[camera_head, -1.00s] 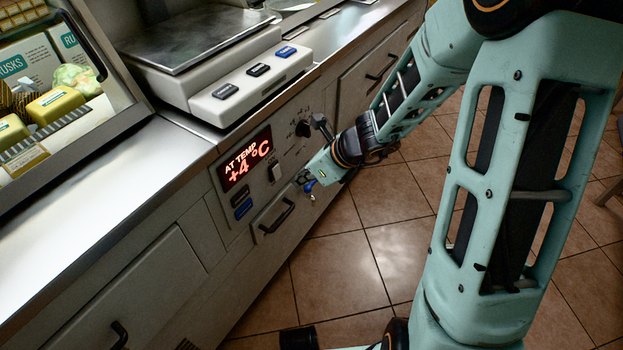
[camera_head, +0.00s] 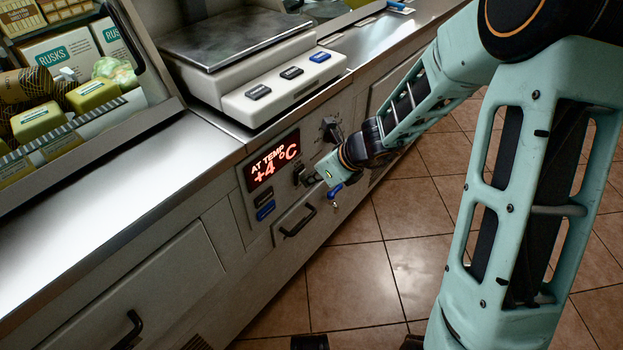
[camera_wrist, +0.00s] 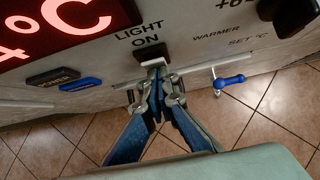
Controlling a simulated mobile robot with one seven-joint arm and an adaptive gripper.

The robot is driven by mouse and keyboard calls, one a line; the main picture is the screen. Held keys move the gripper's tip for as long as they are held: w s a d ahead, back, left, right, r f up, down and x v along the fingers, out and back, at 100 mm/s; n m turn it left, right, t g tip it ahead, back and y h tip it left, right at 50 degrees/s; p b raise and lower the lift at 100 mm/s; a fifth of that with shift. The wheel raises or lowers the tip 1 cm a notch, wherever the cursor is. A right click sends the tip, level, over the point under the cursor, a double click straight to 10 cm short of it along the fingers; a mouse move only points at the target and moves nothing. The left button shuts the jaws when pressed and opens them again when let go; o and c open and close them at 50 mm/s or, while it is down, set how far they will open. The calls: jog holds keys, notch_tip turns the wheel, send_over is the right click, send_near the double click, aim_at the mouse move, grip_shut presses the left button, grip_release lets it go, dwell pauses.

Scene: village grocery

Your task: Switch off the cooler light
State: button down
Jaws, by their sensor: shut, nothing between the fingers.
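The cooler light switch (camera_wrist: 153,62) is a small pale rocker in a dark frame, under the words "LIGHT ON" in the wrist view. My gripper (camera_wrist: 158,76) is shut and empty, with its fingertips right at the switch's lower part. They seem to touch it, but I cannot tell whether they press. In the head view my gripper (camera_head: 311,178) is at the panel, just right of the red display (camera_head: 272,164), and largely hides the switch. The display reads "AT TEMP +4°C".
A blue-handled key (camera_wrist: 229,81) sticks out right of the switch. A dark knob (camera_head: 330,129) is above my gripper. Two buttons (camera_head: 264,203) sit below the display, and a drawer handle (camera_head: 298,220) lies lower. A scale (camera_head: 276,82) stands on the counter. The tiled floor is open.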

jog(key=shift+r, duration=0.2)
jog(key=shift+a+r+p, duration=0.1)
jog(key=shift+r+p, duration=0.65)
